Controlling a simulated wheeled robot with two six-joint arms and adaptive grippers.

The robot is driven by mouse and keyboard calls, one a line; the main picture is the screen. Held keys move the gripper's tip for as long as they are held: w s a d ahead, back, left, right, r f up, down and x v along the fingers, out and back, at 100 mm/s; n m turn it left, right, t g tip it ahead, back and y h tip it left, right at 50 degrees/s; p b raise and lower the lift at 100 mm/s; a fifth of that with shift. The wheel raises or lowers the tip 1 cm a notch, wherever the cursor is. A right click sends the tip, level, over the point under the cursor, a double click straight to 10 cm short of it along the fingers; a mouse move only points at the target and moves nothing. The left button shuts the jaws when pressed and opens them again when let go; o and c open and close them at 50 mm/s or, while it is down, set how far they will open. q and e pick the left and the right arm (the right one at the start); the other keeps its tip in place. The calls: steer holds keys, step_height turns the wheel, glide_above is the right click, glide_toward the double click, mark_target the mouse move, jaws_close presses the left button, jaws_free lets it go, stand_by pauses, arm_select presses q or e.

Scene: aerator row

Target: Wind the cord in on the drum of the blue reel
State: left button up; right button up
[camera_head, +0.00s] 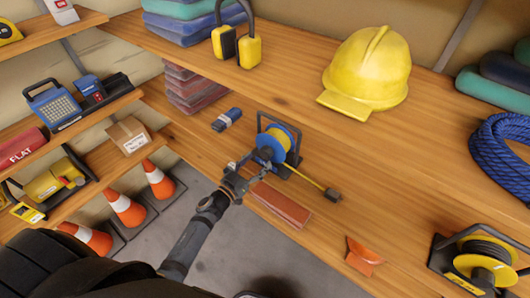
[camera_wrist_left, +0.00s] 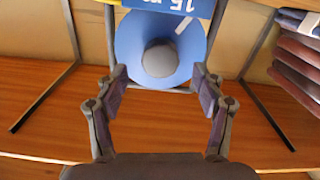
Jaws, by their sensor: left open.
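The blue reel (camera_head: 267,148) stands on the lower wooden shelf in a dark frame, with yellow cord on its drum. In the left wrist view its blue side disc (camera_wrist_left: 130,50) faces me, with a grey round knob or hub (camera_wrist_left: 158,61) in front and a "15 m" label above. The yellow cord (camera_head: 306,180) runs right from the reel to a dark block (camera_head: 333,195) on the shelf. My left gripper (camera_head: 252,171) is open in front of the disc. In the wrist view its fingers (camera_wrist_left: 160,88) flank the disc's lower part, with nothing visibly held. My right gripper is out of view.
A second reel with dark cord (camera_head: 485,262) stands at right, near an orange piece (camera_head: 363,257). A yellow helmet (camera_head: 370,70) sits on the upper shelf. Cones (camera_head: 127,207) stand left.

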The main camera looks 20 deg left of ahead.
mark_target(264, 155)
arm_select(q)
steer(key=x, duration=0.5)
steer(key=c, duration=1.2)
